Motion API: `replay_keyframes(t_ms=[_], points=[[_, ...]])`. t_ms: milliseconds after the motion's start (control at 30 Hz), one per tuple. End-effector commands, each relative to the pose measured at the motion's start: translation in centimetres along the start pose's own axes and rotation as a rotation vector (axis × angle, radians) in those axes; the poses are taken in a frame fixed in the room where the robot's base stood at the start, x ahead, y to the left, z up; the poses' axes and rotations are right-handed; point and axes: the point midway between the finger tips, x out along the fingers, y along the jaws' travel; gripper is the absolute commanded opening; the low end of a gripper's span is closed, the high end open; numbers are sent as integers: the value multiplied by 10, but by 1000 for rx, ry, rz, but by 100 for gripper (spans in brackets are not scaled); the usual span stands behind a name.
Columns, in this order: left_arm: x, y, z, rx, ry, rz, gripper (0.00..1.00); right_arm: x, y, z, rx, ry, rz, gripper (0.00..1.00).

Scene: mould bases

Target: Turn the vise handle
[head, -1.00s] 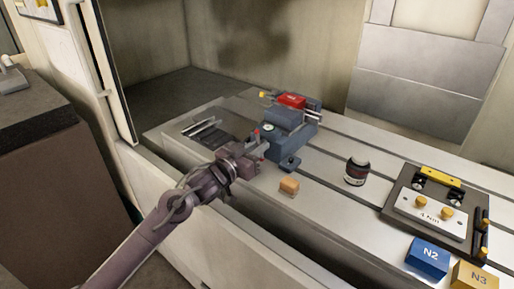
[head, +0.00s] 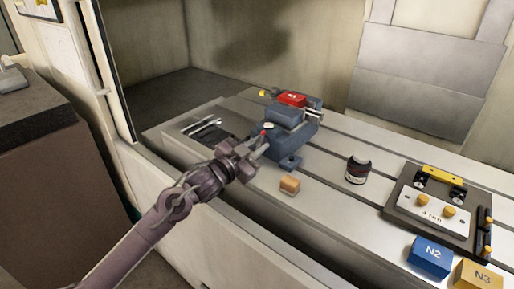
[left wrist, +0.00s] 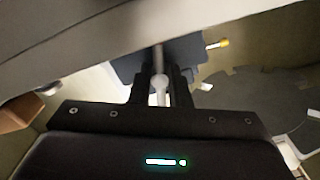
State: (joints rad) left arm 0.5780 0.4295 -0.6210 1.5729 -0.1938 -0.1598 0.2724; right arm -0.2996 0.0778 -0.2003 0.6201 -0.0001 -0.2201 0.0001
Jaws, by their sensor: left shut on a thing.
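The blue-grey vise (head: 290,138) stands on the slotted machine table, with a red block (head: 292,98) at its top. My left gripper (head: 261,146) is at the near-left end of the vise, shut on the vise handle. A small red tip of the handle (head: 264,133) shows just above the fingers. In the left wrist view, the handle's pale rod and rounded end (left wrist: 160,84) lie between the two dark fingers (left wrist: 160,92). The fingers partly hide the handle. My right gripper is not in view.
Metal rods lie left of the vise.

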Motion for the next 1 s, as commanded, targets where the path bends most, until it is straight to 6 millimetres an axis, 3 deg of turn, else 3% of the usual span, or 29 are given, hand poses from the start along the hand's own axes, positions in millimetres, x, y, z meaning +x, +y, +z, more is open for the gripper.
replay_keyframes(t_ms=[300, 733, 767, 800, 900, 1000], points=[[0, 0, 1, 100, -2, 0, 0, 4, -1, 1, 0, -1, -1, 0], [0, 0, 1, 110, -2, 0, 0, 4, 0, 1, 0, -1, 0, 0], [0, 0, 1, 110, -2, 1, 18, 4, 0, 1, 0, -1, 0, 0], [0, 0, 1, 110, -2, 0, 23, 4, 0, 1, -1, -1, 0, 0], [0, 0, 1, 109, -1, 0, 36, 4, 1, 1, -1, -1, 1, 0], [0, 0, 0, 109, -1, 0, 38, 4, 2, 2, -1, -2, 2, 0]])
